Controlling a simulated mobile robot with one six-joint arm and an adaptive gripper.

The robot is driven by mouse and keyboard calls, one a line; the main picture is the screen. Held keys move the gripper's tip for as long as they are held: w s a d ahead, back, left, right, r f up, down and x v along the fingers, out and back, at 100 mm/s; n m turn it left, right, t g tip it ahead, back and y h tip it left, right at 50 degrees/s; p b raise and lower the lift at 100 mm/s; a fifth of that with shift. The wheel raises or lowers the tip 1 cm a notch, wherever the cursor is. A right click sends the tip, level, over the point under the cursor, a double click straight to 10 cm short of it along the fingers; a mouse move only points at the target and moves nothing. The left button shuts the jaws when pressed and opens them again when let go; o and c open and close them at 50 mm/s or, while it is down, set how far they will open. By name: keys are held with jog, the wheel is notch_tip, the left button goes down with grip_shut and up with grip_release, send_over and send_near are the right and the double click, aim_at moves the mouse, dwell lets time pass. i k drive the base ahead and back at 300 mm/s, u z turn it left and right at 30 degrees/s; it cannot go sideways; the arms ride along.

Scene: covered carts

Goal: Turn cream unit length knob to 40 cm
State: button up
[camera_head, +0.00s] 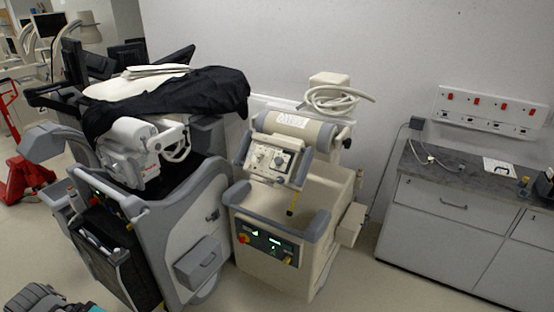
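The cream unit (335,195) is a wheeled cart standing against the wall in the middle of the camera_head view. Its tilted head carries a pale control panel (270,162) with a few small round knobs and dials. One dark-centred knob (279,160) shows near the middle of the panel. The markings are too small to read, so I cannot tell which knob is the length knob or where it points.
A grey-white cart (190,235) partly covered by black cloth (215,92) stands close on the left. A grey cabinet (450,235) with a dark worktop stands at right. A red pallet jack (22,172) is at far left. Floor is clear between cream unit and cabinet.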

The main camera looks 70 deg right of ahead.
aim_at(279, 160)
jog(key=z, duration=0.1)
jog(key=k, duration=1.25)
jog(key=z, duration=2.1)
jog(key=i, duration=0.5)
